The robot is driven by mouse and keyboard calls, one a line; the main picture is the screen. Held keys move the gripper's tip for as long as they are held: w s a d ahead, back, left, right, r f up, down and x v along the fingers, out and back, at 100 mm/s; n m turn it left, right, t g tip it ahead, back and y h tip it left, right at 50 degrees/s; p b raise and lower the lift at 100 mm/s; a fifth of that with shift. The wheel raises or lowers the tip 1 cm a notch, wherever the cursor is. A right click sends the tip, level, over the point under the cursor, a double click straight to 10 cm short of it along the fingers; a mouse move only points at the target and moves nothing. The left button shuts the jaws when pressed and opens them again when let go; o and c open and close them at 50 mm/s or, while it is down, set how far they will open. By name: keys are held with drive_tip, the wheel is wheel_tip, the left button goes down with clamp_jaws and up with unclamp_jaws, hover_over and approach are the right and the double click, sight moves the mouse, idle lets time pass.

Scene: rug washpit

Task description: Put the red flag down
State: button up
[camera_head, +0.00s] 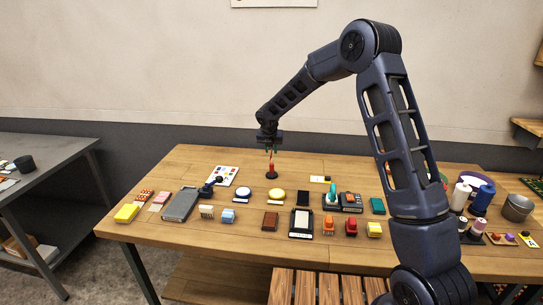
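A small red item (271,168), which looks like the red flag, stands upright at the back middle of the wooden table (255,258). A dark round base shows at its foot, at the tabletop. My gripper (269,149) points down directly above it, with the fingertips at or very near its thin top. The fingers are too small to tell whether they are shut on it or apart.
Several small tools and blocks fill the front. Thread spools (460,196) and a metal bowl (517,207) stand at right. Bare wood surrounds the red item.

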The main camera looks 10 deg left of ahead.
drive_tip(key=shift+v, duration=3.2)
drive_tip(key=s+d+r+m, duration=0.4)
drive_tip(key=d+r+m, duration=0.1)
drive_tip(key=d, duration=0.4)
drive_tip(key=s+d+r+m+h, duration=0.1)
drive_tip(key=s+d+r+m, duration=0.45)
drive_tip(key=d, duration=0.35)
drive_tip(key=s+d+r+m, duration=0.4)
drive_tip(key=d+r+m, duration=0.2)
drive_tip(key=d, duration=0.4)
drive_tip(key=s+d+m, duration=0.5)
drive_tip(key=s+m, duration=0.1)
drive_tip(key=s, duration=0.3)
drive_tip(key=s+d+m, duration=0.5)
drive_tip(key=s+m, duration=0.2)
drive_tip(key=s, duration=0.1)
drive_tip(key=s+d+m+y, duration=0.1)
drive_tip(key=s+d+m, duration=0.5)
drive_tip(key=s, duration=0.3)
drive_tip(key=shift+s+f, duration=0.3)
drive_tip(key=shift+f, duration=0.1)
drive_tip(key=shift+m, duration=0.25)
